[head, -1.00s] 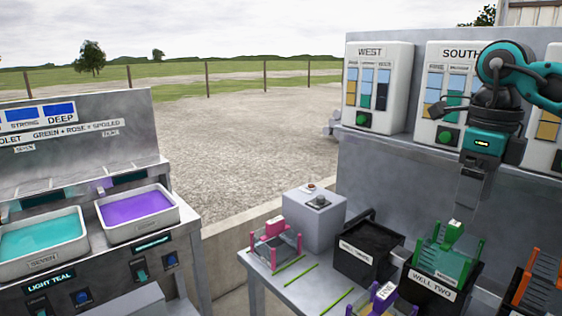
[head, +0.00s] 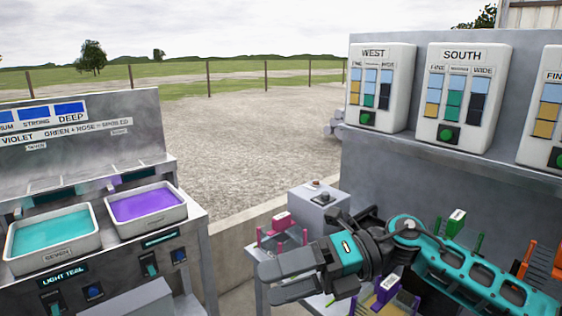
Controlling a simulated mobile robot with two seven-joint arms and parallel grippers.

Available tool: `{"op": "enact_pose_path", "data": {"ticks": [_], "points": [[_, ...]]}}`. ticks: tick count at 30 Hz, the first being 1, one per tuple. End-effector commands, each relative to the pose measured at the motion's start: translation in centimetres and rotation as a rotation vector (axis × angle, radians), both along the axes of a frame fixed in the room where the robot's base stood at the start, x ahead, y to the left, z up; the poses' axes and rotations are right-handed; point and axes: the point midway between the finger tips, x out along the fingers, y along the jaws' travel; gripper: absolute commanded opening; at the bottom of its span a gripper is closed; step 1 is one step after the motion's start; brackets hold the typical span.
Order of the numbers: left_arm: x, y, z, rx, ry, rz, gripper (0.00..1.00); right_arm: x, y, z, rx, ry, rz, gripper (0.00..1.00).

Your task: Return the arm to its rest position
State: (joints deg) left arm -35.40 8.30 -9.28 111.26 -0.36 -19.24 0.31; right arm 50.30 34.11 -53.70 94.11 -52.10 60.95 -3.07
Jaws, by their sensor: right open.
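My right arm reaches in from the lower right, its teal and dark links lying low across the table. Its gripper (head: 268,283) points left, over the table's left edge and the gap beside it. The two grey fingers are apart with nothing between them. The arm hides much of the table and the black wells. My left gripper is not in view.
A pink rack (head: 274,236) and a grey box (head: 318,208) stand close behind the gripper. A purple rack (head: 386,290) and a green handle (head: 455,222) show around the arm. Teal (head: 55,262) and violet (head: 150,235) trays stand left. WEST (head: 378,90) and SOUTH (head: 458,100) panels stand behind.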

Motion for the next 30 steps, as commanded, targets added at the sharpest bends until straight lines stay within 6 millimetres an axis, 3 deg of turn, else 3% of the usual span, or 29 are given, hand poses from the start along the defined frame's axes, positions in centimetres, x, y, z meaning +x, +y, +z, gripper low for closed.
{"op": "enact_pose_path", "data": {"ticks": [3, 6, 11, 14, 20, 25, 27, 30], "points": [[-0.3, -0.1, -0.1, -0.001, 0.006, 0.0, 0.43, -0.4, 1.9, 0.3, 0.226, 0.197, -0.121, 0.93], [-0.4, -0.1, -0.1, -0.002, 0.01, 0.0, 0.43, 0.3, 2.1, 0.4, 0.395, 0.374, -0.253, 0.93], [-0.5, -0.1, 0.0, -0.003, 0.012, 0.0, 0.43, 2.1, 0.2, -1.4, 0.621, 0.684, -0.499, 0.93], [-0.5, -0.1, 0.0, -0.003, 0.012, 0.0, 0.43, 3.0, -1.9, -4.2, 0.733, 0.89, -0.675, 0.93], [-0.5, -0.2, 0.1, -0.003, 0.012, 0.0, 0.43, 2.4, -7.8, -13.2, 0.886, 1.319, -1.065, 0.93], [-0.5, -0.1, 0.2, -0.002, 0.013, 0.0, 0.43, -2.4, -12.9, -22.5, 0.938, 1.673, -1.412, 0.93], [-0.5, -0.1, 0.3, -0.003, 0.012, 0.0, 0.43, -5.0, -14.5, -25.5, 0.942, 1.792, -1.535, 0.93], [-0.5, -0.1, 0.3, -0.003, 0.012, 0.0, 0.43, -8.3, -16.1, -28.6, 0.934, 1.916, -1.664, 0.93]]}}
